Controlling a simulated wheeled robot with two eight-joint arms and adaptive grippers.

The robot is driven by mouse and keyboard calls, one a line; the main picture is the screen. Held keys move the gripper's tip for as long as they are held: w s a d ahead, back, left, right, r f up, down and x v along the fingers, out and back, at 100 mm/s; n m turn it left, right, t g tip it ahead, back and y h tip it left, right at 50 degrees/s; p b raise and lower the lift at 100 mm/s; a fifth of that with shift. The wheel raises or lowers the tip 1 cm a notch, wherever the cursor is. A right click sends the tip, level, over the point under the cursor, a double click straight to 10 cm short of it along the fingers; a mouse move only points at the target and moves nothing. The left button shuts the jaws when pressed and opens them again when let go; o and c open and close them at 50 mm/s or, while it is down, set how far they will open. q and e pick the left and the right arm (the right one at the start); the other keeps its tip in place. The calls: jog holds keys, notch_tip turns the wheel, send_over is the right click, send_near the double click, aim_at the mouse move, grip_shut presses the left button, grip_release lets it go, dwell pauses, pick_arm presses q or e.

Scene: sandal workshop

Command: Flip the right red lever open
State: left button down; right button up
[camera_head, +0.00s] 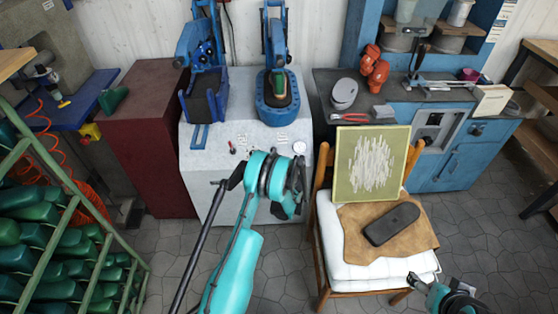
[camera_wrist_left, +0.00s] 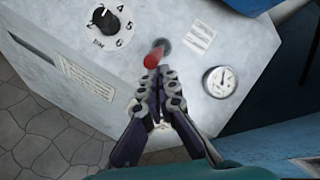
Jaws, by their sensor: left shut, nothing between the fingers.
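The right red lever (camera_wrist_left: 152,61) shows in the left wrist view on the light grey machine panel, with a red tip on a dark base. In the head view my arm hides this lever. Another small red-tipped lever (camera_head: 232,148) shows further left on the machine (camera_head: 205,165). My right gripper (camera_head: 413,280) is at the lower right, beside the chair, its finger opening unclear.
A numbered black dial (camera_wrist_left: 106,20) is on the panel left of the lever. A chair with a white cushion (camera_head: 345,272), a green-framed board (camera_head: 344,185) and a dark sole (camera_head: 391,223) stands right of the machine. Green shoe lasts (camera_head: 40,230) fill a rack at left.

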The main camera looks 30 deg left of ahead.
pick_arm(q)
jog(key=shift+w+a+r+g+h+p, duration=0.1)
jog(key=shift+r+g+h+p, duration=0.3)
jog(key=shift+g, duration=0.1)
jog(key=w+r+g+h+p, duration=0.1)
jog(key=w+a+r+g+p, duration=0.1)
jog(key=r, duration=0.1)
jog(key=shift+w+a+r+m+g+h+p, duration=0.2)
jog(key=shift+r+m+g+h+p, duration=0.1)
jog(key=shift+g+h+p, duration=0.1)
jog(key=shift+r, duration=0.8)
jog(key=shift+d, duration=0.1)
